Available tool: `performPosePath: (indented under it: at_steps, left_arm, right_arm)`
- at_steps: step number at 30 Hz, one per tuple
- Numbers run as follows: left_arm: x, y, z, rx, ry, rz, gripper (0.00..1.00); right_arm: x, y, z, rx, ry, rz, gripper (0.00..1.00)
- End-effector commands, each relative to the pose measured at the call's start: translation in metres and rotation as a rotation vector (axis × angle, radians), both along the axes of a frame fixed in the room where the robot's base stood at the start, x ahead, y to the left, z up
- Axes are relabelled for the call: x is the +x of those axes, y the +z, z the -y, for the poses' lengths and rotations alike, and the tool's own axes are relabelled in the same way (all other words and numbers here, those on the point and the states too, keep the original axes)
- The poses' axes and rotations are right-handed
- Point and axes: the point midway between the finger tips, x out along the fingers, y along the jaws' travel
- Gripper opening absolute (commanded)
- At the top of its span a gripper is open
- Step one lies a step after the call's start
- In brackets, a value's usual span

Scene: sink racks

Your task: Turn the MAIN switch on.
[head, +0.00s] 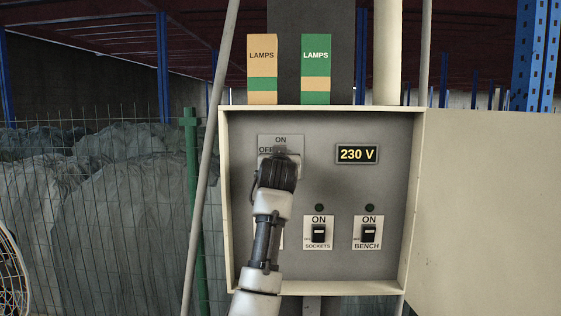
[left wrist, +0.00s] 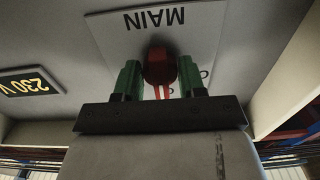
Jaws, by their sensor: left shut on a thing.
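The MAIN switch plate (head: 281,140) is at the upper left of the grey panel, with ON and OFF lettering partly showing. In the left wrist view, its MAIN plate (left wrist: 160,22) appears upside down, with a red switch handle (left wrist: 159,66) in front. My left gripper (left wrist: 160,80) has its green fingers on either side of the red handle and is shut on it. In the head view my left arm covers the handle and fingers, so the handle's exact position cannot be told. My right gripper is not in view.
A lit 230 V display (head: 357,154) is to the right. The SOCKETS switch (head: 319,232) and BENCH switch (head: 369,232) sit below; another plate is mostly behind my arm. The box's raised rim (head: 416,200) surrounds the panel. Two LAMPS cards, orange (head: 262,58) and green (head: 316,58), stand above.

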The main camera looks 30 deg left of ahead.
Motion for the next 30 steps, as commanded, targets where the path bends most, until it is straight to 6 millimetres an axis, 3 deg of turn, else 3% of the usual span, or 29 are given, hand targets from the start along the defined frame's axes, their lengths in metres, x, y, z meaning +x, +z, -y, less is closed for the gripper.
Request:
performPosePath:
  at_steps: [10,11,15,25,30]
  left_arm:
    - [0.001,-0.003,0.000,0.000,0.000,-0.009,0.17]
    - [0.001,-0.003,0.000,0.000,0.000,-0.009,0.43]
    - [0.001,-0.002,0.000,0.000,0.000,-0.007,0.65]
    - [-0.002,-0.002,0.002,0.001,0.000,-0.002,0.65]
    - [-0.020,-0.005,0.013,0.002,-0.001,0.001,0.65]
  right_arm:
    - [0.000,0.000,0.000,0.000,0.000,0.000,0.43]
    - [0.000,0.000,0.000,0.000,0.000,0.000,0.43]
    - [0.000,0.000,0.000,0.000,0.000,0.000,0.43]
    - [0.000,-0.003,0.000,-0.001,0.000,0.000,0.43]
    - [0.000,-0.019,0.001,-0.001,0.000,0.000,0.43]
